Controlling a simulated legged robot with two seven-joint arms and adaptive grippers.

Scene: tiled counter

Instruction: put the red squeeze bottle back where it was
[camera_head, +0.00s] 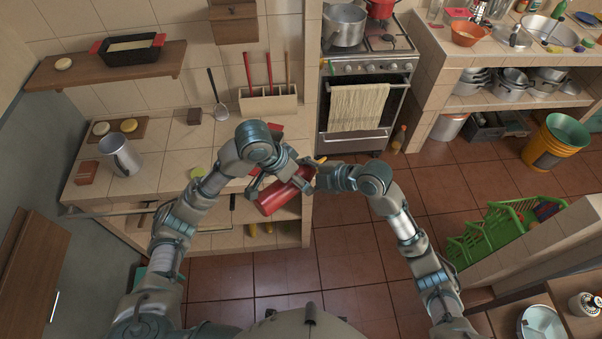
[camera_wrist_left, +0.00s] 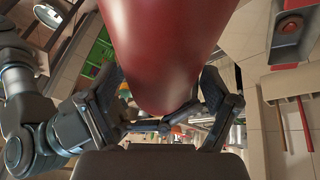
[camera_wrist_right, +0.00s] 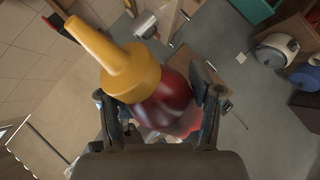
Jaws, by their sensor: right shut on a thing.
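The red squeeze bottle (camera_head: 285,198) with a yellow nozzle is held tilted in the air, in front of the left counter's edge. My right gripper (camera_head: 312,178) is shut on it near the cap end; the right wrist view shows the bottle (camera_wrist_right: 165,105) between the fingers, its yellow nozzle pointing up-left. My left gripper (camera_head: 275,184) is close to the bottle's body. In the left wrist view its fingers stand apart on either side of the bottle (camera_wrist_left: 165,60), which fills the upper middle. Contact with the left fingers cannot be made out.
A stove (camera_head: 368,75) stands behind. The tiled floor (camera_head: 345,270) is free in the middle.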

